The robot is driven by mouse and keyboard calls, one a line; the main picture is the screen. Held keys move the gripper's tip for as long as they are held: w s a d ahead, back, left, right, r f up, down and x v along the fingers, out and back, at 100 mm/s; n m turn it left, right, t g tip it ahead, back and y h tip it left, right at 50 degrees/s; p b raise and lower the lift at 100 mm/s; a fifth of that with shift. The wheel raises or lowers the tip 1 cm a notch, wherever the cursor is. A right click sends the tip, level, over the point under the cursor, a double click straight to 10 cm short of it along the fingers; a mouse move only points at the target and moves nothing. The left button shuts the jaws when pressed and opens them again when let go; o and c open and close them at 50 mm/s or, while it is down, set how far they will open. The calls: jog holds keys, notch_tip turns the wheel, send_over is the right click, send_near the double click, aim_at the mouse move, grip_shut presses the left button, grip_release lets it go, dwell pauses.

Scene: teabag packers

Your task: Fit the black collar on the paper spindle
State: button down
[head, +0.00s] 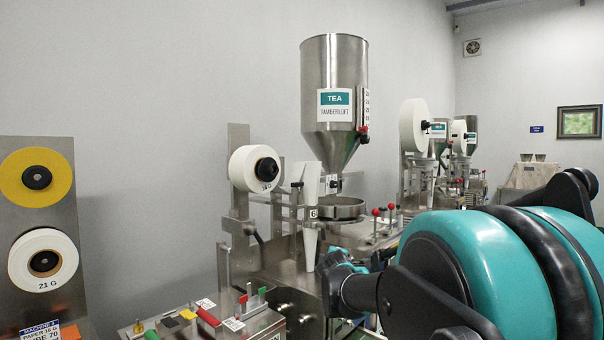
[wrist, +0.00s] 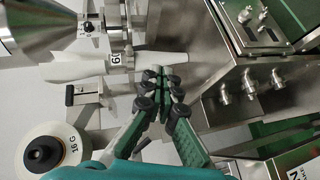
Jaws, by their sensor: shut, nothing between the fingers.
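In the head view, a white paper roll marked 16 G (head: 243,168) hangs on the machine's spindle. A round black piece, seemingly the collar (head: 266,169), sits at the roll's centre. The same roll (wrist: 62,136) shows at the lower left of the wrist view, with the black piece (wrist: 43,153) at its middle. I cannot tell how far on the spindle the black piece sits. My gripper (wrist: 162,82) is shut and empty, apart from the roll and beside a white tapered tube (wrist: 185,58). The fingertips are not clearly visible in the head view.
A steel tea hopper (head: 334,85) stands above the machine. A panel at the left holds a yellow roll (head: 14,178) and a white 21 G roll (head: 30,278), both with black centres. Small coloured blocks (head: 208,316) lie below. Steel knobs (wrist: 248,80) stand right of my gripper.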

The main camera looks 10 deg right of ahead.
aim_at(272, 170)
jog(key=w+a+r+n+t+y, duration=0.3)
jog(key=w+r+n+y, duration=0.15)
jog(key=r+n, duration=0.6)
jog(key=w+a+r+n+t+y, duration=0.2)
jog(key=w+r+n+y, duration=0.3)
jog(key=r+n, duration=0.55)
jog(key=shift+w+a+r+n+g+y, duration=0.8)
jog(key=shift+a+r+n+y, duration=0.2)
jog(key=shift+a+n, duration=0.8)
jog(key=shift+w+a+r+n+g+y, duration=0.9)
jog(key=shift+a+n, duration=0.5)
jog(key=shift+n, duration=0.65)
jog(key=shift+w+a+r+n+g+y, duration=0.6)
jog(key=shift+a+r+n+y, duration=0.5)
jog(key=shift+a+n, duration=0.7)
jog(key=shift+x, duration=0.8)
jog(key=shift+d, duration=0.15)
jog(key=v, duration=1.4)
jog(key=shift+s+d, duration=0.15)
jog(key=shift+s, duration=0.1)
jog(key=x, duration=1.4)
jog(key=shift+f, duration=0.1)
